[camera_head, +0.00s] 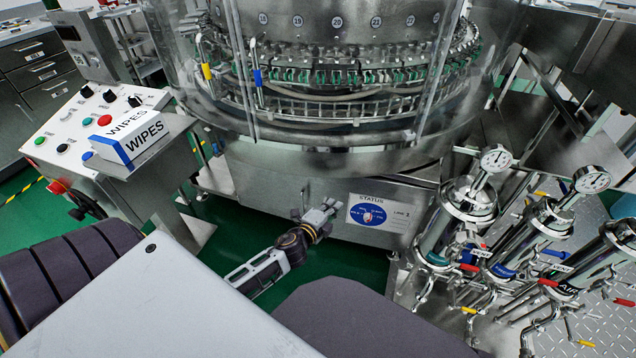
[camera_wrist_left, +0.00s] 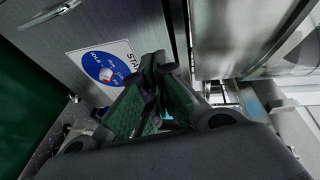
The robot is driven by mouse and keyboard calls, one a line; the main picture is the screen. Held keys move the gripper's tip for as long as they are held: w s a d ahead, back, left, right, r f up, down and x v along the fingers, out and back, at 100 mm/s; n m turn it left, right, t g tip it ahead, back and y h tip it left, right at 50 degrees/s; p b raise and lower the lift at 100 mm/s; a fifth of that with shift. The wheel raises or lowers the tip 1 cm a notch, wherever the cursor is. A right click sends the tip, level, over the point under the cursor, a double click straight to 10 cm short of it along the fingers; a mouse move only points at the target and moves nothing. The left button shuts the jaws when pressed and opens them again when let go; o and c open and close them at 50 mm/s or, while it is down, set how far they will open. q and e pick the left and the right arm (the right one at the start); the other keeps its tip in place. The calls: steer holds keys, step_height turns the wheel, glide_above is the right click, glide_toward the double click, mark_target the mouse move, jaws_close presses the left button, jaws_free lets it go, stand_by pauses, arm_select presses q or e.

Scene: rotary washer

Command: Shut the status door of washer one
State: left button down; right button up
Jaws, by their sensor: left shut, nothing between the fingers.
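The status door (camera_head: 402,228) is a metal panel low on the front of the washer, with a white label marked STATUS (camera_head: 371,212) and a blue dial. In the left wrist view the door (camera_wrist_left: 60,42) shows at a slant, with a dark gap beside its edge. How far it stands open is hard to tell. My left gripper (camera_head: 328,209) is beside the label's left side in the head view. In the left wrist view its green-padded fingers (camera_wrist_left: 157,72) are shut and empty, overlapping the label's edge; contact with the door is unclear. My right gripper is out of view.
The round glass-walled washer (camera_head: 330,75) stands above the door. Steel filter housings with gauges and valves (camera_head: 463,212) crowd the right. A control console (camera_head: 90,125) with a WIPES box (camera_head: 132,143) stands left. Green floor (camera_head: 345,264) shows below the gripper.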

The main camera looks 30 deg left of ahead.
arm_select(q)
steer(key=s+a+f+n+g+y, duration=0.1)
steer(key=a+f+n+g+y, duration=0.1)
steer(key=a+y, duration=0.2)
steer(key=a, duration=0.3)
steer(key=shift+s+n+y, duration=0.35)
steer(key=shift+n+y, duration=0.05)
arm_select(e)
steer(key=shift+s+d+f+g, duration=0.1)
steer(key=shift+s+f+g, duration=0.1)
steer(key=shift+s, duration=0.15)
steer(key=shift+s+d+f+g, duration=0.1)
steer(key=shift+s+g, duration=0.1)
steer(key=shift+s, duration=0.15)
arm_select(q)
steer(key=shift+w, duration=0.2)
